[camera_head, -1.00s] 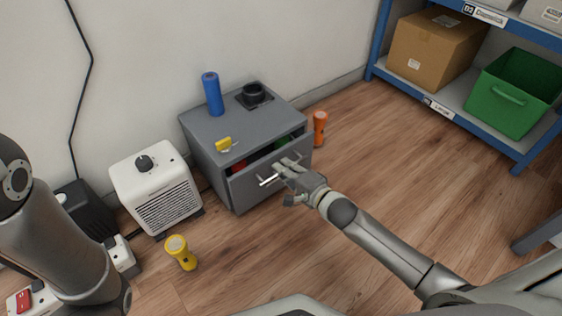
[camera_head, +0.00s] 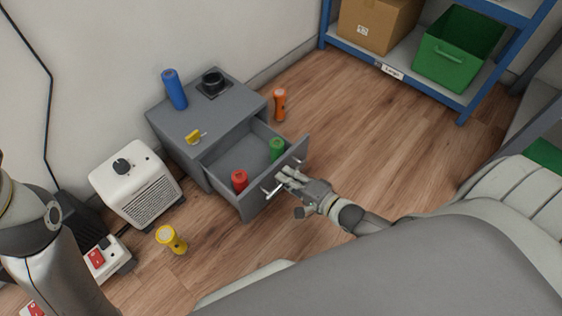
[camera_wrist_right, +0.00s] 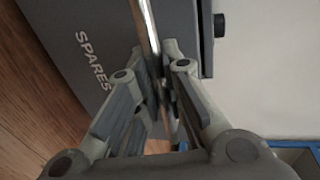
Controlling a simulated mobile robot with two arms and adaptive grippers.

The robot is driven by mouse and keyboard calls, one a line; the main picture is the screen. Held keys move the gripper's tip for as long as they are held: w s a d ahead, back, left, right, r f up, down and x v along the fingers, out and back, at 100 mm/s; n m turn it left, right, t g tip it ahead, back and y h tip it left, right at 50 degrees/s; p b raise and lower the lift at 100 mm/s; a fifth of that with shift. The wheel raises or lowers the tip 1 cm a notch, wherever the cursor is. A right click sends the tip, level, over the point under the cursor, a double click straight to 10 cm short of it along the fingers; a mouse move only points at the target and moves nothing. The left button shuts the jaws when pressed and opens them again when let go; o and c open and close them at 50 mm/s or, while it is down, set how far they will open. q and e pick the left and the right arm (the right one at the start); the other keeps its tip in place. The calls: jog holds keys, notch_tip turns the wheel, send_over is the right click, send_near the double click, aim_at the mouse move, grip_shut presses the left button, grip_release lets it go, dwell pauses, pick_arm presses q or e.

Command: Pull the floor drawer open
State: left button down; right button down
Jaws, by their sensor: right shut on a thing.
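The grey floor drawer (camera_head: 232,158) is pulled out of its low grey cabinet (camera_head: 178,128), and its inside shows. A red flashlight (camera_head: 239,181) stands at its front left and a green flashlight (camera_head: 276,150) at its right. My right gripper (camera_head: 282,182) is at the drawer front, shut on the metal bar handle (camera_head: 271,192). The right wrist view shows the fingers (camera_wrist_right: 158,88) around the bar handle (camera_wrist_right: 147,30), beside the drawer front (camera_wrist_right: 75,45) lettered SPARES. My left arm shows at the left edge; its gripper is out of view.
A blue cylinder (camera_head: 174,90), a black holder (camera_head: 213,84) and a yellow tag (camera_head: 193,136) are on the cabinet top. A white heater (camera_head: 136,184) and yellow flashlight (camera_head: 171,239) stand left; an orange flashlight (camera_head: 279,105) stands right. Floor is clear toward the blue shelf (camera_head: 400,78).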

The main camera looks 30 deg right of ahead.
jog(key=shift+s+d, duration=0.15)
jog(key=shift+s, duration=0.05)
dwell(0.3)
jog(key=c, duration=1.5)
grip_release()
jog(key=v, duration=1.2)
jog(key=shift+f, duration=0.1)
